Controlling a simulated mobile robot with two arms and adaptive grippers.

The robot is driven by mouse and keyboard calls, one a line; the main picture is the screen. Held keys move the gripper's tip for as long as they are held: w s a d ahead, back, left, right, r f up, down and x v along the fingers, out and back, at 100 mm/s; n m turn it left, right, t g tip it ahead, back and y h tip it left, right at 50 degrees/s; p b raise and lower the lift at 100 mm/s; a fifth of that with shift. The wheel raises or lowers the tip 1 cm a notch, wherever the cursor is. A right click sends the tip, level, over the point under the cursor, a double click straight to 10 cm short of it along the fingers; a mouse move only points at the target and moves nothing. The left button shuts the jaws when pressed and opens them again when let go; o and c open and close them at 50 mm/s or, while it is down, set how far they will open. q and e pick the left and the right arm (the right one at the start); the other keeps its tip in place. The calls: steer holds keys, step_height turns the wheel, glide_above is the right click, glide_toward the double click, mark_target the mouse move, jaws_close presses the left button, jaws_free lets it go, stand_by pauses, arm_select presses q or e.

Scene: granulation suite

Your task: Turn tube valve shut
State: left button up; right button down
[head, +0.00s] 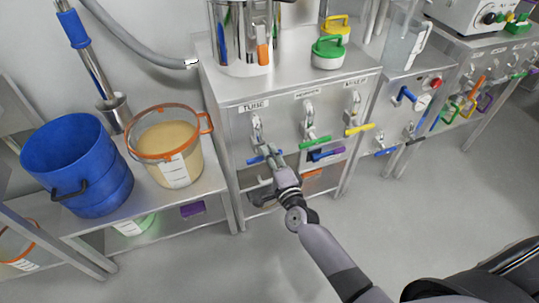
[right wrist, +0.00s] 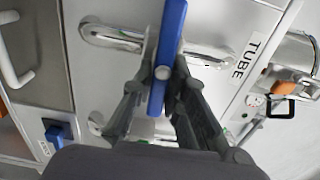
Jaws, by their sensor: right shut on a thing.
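The valve under the TUBE label (head: 254,105) is on the left of the steel cabinet's front. Its blue lever handle (head: 258,159) lies roughly level, across the line of its upright pipe (head: 257,130). My right gripper (head: 275,158) is at this handle and hides part of it. In the right wrist view the blue handle (right wrist: 168,45) stands between the two fingers of my right gripper (right wrist: 160,82), which is shut on it. The handle runs crosswise to the metal pipe (right wrist: 112,37) there. My left gripper does not show.
Valves with a green handle (head: 315,141) and a yellow handle (head: 359,129) sit just right on the same cabinet (head: 295,88). A blue bucket (head: 77,155) and an orange-rimmed tub (head: 168,143) stand on the left bench. The floor (head: 400,215) right of my arm is clear.

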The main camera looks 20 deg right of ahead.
steer(key=shift+s+d+f, duration=0.1)
steer(key=shift+f, duration=0.2)
steer(key=c, duration=1.7)
jaws_free()
steer(key=shift+o, duration=0.8)
steer(key=shift+r, duration=0.15)
steer(key=s, duration=1.2)
steer(key=shift+d, duration=0.15)
